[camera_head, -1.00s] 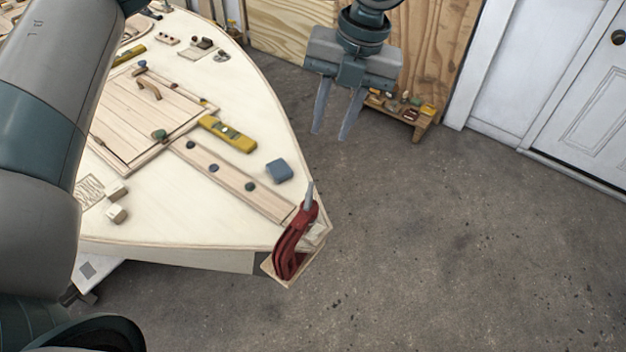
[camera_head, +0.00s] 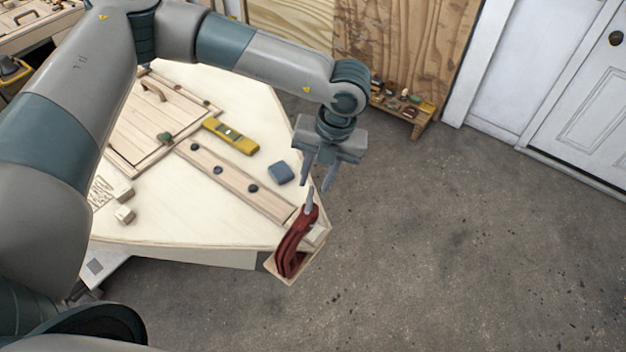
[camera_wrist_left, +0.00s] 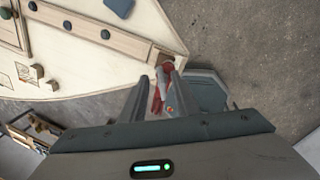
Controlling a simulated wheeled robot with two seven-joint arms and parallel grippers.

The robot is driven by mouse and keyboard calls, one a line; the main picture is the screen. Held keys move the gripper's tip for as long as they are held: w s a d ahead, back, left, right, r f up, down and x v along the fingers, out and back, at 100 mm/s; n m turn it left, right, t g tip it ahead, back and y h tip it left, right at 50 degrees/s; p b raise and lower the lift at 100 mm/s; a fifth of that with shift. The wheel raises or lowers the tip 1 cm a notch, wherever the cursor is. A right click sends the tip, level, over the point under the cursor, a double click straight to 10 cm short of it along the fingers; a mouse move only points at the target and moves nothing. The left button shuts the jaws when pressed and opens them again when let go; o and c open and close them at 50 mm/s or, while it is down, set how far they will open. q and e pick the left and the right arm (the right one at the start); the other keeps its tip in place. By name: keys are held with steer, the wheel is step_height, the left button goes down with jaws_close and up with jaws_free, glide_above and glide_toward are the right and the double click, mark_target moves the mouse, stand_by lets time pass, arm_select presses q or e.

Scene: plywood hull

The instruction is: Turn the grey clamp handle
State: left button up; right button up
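A red clamp (camera_head: 294,245) sits on the pointed front corner of the plywood hull (camera_head: 165,222). Its grey handle (camera_head: 310,201) stands up from the clamp's top, slightly tilted. My left gripper (camera_head: 317,187) points down just above the handle, its two fingers apart and empty. In the left wrist view, the red clamp (camera_wrist_left: 157,101) shows between and beyond the open fingers (camera_wrist_left: 155,82); the grey handle is hard to make out there. I cannot tell whether a finger touches the handle. My right gripper is not in view.
On the hull lie a blue block (camera_head: 280,172), a yellow level (camera_head: 230,136) and a wooden strip with dark knobs (camera_head: 233,180). A low wooden shelf (camera_head: 406,108) stands by the back wall. The concrete floor (camera_head: 450,240) to the right is clear.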

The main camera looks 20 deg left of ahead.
mark_target(312, 190)
arm_select(q)
steer(key=shift+a+f+p, duration=0.15)
steer(key=shift+f+p, duration=0.05)
steer(key=shift+f, duration=0.7)
steer(key=shift+a+f+p, duration=0.15)
steer(key=shift+f+p, duration=0.05)
steer(key=shift+f, duration=0.65)
jaws_close()
